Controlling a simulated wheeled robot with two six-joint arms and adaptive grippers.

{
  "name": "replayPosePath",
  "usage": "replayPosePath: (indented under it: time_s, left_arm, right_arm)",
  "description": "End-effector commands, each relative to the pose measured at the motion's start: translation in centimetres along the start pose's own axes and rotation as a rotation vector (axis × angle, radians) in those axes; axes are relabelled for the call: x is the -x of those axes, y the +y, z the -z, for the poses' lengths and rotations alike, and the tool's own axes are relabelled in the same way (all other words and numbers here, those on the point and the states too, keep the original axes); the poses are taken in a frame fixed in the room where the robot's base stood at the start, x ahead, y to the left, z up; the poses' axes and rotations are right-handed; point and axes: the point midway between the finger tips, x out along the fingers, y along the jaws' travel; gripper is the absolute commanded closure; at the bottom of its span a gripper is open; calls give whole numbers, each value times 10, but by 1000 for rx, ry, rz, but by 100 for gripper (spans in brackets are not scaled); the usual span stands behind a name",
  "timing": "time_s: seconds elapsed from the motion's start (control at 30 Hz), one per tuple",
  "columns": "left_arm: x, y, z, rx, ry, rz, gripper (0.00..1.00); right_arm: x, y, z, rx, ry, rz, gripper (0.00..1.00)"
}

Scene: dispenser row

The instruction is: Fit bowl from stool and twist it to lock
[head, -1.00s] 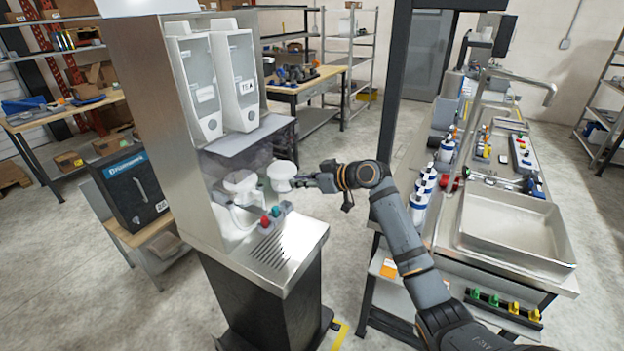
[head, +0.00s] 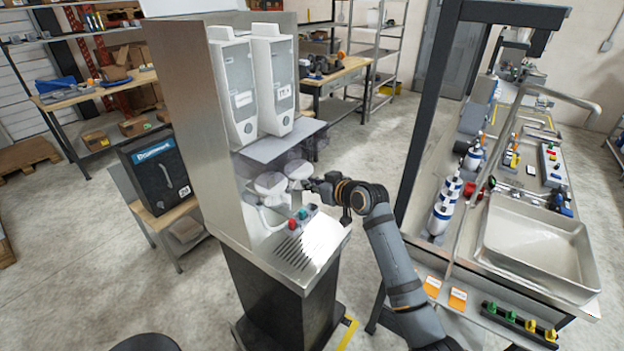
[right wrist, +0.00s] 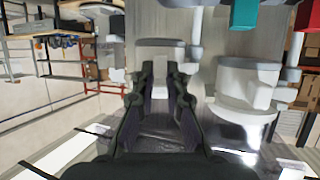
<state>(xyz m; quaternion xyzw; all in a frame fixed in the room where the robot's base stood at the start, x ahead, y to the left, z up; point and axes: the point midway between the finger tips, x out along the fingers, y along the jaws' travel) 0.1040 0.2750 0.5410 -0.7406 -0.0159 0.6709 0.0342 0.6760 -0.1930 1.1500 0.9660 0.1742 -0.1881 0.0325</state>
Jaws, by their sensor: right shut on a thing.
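The dispenser (head: 222,125) is a tall steel unit with two white hoppers side by side. A white bowl (head: 298,170) is at its front, below the shelf under the hoppers. My right gripper (head: 311,183) is shut on this bowl from the right side. A second white bowl (head: 270,184) sits just left of it, close beside it. In the right wrist view a pale part (right wrist: 160,52) shows beyond the fingers (right wrist: 160,95), and the other bowl (right wrist: 247,88) is to the right. Whether the held bowl is seated or locked is hidden. My left gripper is out of view.
Red and teal buttons (head: 297,220) and a slatted drip tray (head: 296,247) lie below the bowls. A dark post (head: 424,110) and a sink bench (head: 535,250) stand to the right. A black case (head: 155,172) sits on a low table at left.

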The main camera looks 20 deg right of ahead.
Motion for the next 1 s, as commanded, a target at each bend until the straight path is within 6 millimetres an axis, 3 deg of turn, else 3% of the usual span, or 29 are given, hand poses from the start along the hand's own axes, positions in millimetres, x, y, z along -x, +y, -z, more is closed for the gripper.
replayPosePath:
  time_s: [1.0]
  left_arm:
    - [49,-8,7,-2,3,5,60]
  right_arm:
    - [-3,-17,-3,-95,-12,-228,100]
